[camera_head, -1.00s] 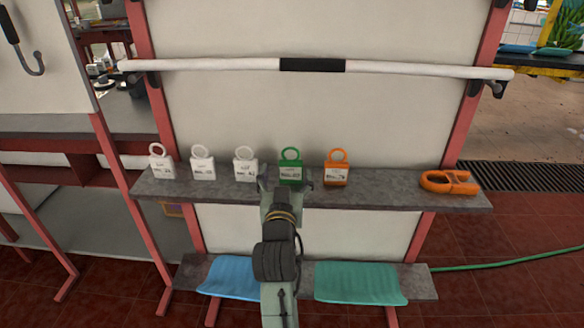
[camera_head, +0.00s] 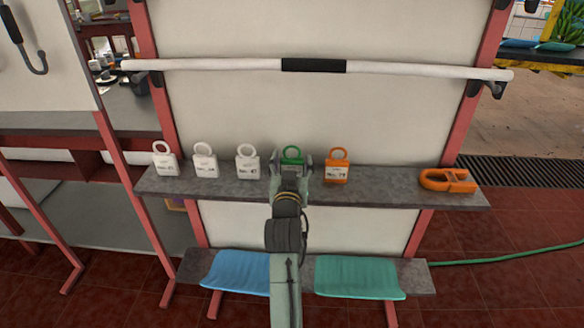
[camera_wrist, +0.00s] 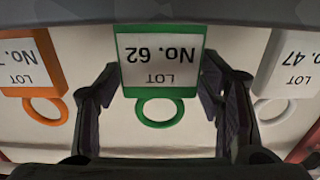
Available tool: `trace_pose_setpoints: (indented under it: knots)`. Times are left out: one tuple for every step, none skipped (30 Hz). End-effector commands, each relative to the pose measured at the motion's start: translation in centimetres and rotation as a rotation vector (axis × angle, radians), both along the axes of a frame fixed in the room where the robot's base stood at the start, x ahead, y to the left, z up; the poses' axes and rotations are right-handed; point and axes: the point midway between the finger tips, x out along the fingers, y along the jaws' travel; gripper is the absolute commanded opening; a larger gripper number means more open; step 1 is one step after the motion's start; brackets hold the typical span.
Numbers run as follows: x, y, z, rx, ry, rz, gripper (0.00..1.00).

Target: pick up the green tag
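The green tag (camera_head: 292,152) stands on the upper grey shelf (camera_head: 390,187) in the head view, partly hidden behind my gripper (camera_head: 291,163). In the wrist view the green tag (camera_wrist: 160,62) appears upside down, with a white label reading "LOT No. 62" and a green ring. My gripper (camera_wrist: 155,88) is open, with one finger on each side of the tag. A gap shows between the tag and the left finger; the right finger is close to its edge, and contact is unclear.
An orange tag (camera_head: 337,168) stands close to the right of the green one. White tags (camera_head: 248,163) stand to the left. An orange shackle-like piece (camera_head: 447,181) lies at the shelf's right end. A white bar (camera_head: 420,69) crosses above. Blue (camera_head: 236,274) and teal (camera_head: 358,277) cloths lie below.

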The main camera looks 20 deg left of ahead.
Motion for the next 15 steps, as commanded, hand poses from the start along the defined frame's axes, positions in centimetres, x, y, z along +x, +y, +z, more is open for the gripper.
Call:
trace_pose_setpoints:
  knots:
    - [-0.01, 0.0, 0.0, 0.0, 0.0, 0.0, 0.56]
    - [-0.01, 0.0, 0.0, 0.0, 0.0, 0.0, 0.54]
    - [-0.01, 0.0, 0.0, 0.0, 0.0, 0.0, 0.51]
    - [-0.01, 0.0, 0.0, 0.0, 0.0, 0.0, 0.49]
    - [-0.01, 0.0, 0.0, 0.0, 0.0, 0.0, 0.47]
    - [-0.02, -0.01, 0.0, 0.0, 0.0, 0.0, 0.44]
    - [-0.02, -0.01, 0.0, 0.0, 0.0, 0.0, 0.42]
    - [-0.02, -0.01, 0.0, 0.0, 0.0, 0.0, 0.4]
    - [-0.02, -0.01, 0.0, 0.0, 0.0, 0.0, 0.38]
    - [-0.02, -0.01, 0.01, 0.0, 0.0, 0.0, 0.36]
    - [-0.02, -0.01, 0.01, 0.0, 0.0, 0.0, 0.34]
    - [-0.02, -0.01, 0.02, 0.0, 0.0, 0.0, 0.34]
    - [-0.02, -0.01, 0.02, 0.0, 0.0, 0.0, 0.34]
    - [-0.02, -0.01, 0.02, 0.0, 0.0, 0.0, 0.34]
    - [-0.02, -0.01, 0.02, 0.0, 0.0, 0.0, 0.34]
